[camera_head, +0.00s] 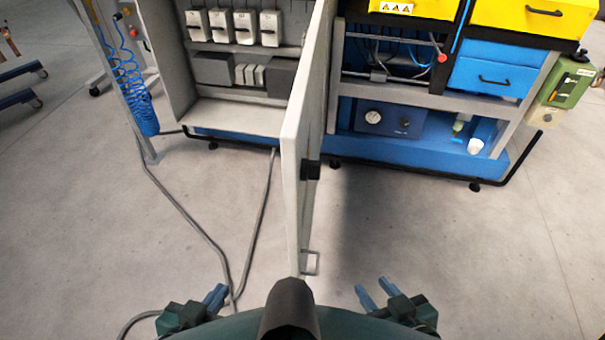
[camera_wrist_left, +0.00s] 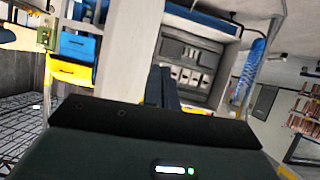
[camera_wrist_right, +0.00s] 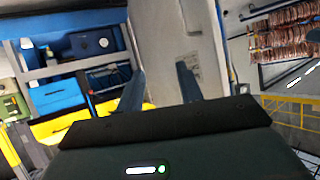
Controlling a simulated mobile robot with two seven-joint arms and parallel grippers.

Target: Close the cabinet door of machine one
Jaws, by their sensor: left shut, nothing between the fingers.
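The pale cabinet door (camera_head: 298,190) stands wide open, seen almost edge-on, swung out from the cabinet (camera_head: 225,112) towards me. A small metal handle (camera_head: 311,263) is on its right face near the near end, and a black latch (camera_head: 310,170) is higher up. My left gripper (camera_head: 216,296) is shut and empty, left of the door and apart from it. My right gripper (camera_head: 374,294) is open and empty, right of the door and handle. The door also shows in the left wrist view (camera_wrist_left: 130,50) and in the right wrist view (camera_wrist_right: 160,40), behind the fingers.
The open cabinet holds several white electrical units (camera_head: 244,27). Right of the door is a blue machine frame with a blue drawer (camera_head: 493,76) and yellow drawers (camera_head: 530,16). A grey cable (camera_head: 190,222) runs over the floor at left. The floor around the door is otherwise clear.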

